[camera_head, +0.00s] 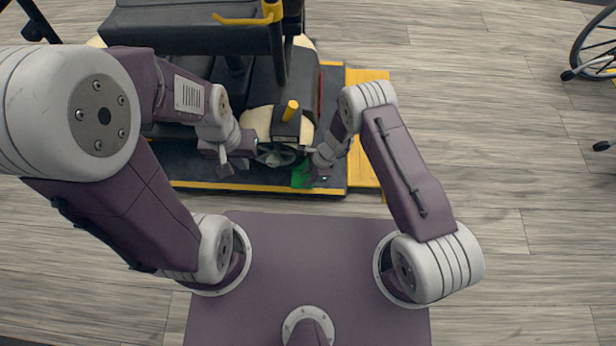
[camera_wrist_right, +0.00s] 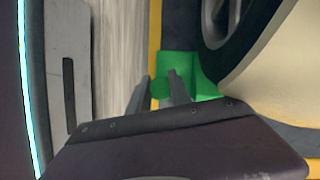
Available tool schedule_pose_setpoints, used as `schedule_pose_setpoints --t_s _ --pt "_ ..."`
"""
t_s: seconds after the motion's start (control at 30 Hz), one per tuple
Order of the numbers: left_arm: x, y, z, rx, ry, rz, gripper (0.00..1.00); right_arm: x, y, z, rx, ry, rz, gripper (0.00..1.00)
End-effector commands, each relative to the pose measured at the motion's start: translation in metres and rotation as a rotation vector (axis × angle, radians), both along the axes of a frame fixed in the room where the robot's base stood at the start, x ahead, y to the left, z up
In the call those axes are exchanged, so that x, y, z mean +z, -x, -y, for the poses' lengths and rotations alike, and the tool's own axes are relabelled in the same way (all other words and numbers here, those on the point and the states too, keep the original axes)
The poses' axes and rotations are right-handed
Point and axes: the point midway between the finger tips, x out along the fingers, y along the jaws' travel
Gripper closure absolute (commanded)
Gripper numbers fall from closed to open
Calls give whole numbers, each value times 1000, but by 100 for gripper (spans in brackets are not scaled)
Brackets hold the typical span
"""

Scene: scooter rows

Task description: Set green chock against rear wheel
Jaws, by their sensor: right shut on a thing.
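The green chock (camera_head: 301,175) lies low on the dark platform beside the scooter's dark wheel (camera_head: 277,156). In the right wrist view the chock (camera_wrist_right: 203,78) sits close against the tyre (camera_wrist_right: 243,32); whether they touch fully I cannot tell. My right gripper (camera_head: 316,176) is shut on the chock; its fingers (camera_wrist_right: 161,88) cover part of it. My left gripper (camera_head: 231,165) is left of the wheel, over the platform, and I cannot tell whether its jaws are open. The cream scooter body (camera_head: 258,120) partly covers the wheel.
The scooter's black seat (camera_head: 190,32) and armrests rise above my left arm. The platform has a yellow front edge (camera_head: 240,188) and a yellow strip (camera_head: 366,77) on its right. A wheelchair wheel (camera_head: 594,48) stands at far right. The wooden floor between is clear.

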Motion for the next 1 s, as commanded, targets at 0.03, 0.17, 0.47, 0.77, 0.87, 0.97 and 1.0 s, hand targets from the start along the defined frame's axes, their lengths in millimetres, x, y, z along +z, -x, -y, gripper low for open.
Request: schedule_pose_setpoints --t_s 0.03,0.17,0.47,0.77,0.87,0.97,1.0 --pt "-1 0 0 0 0 0 100 2 -1 -9 22 -14 8 100" --pt "-1 0 0 0 0 0 100 3 -1 -9 24 -16 9 100" --pt "-2 0 0 0 0 0 100 3 -2 -14 25 -16 11 100" --pt "-3 0 0 0 0 0 100 3 -2 -18 23 -16 11 100" --pt "-3 0 0 0 0 0 100 3 -2 -18 23 -17 12 64" --pt "-3 0 0 0 0 0 100 3 -3 -18 23 -17 12 50" --pt "-3 0 0 0 0 0 100 3 -3 -18 23 -17 12 50"
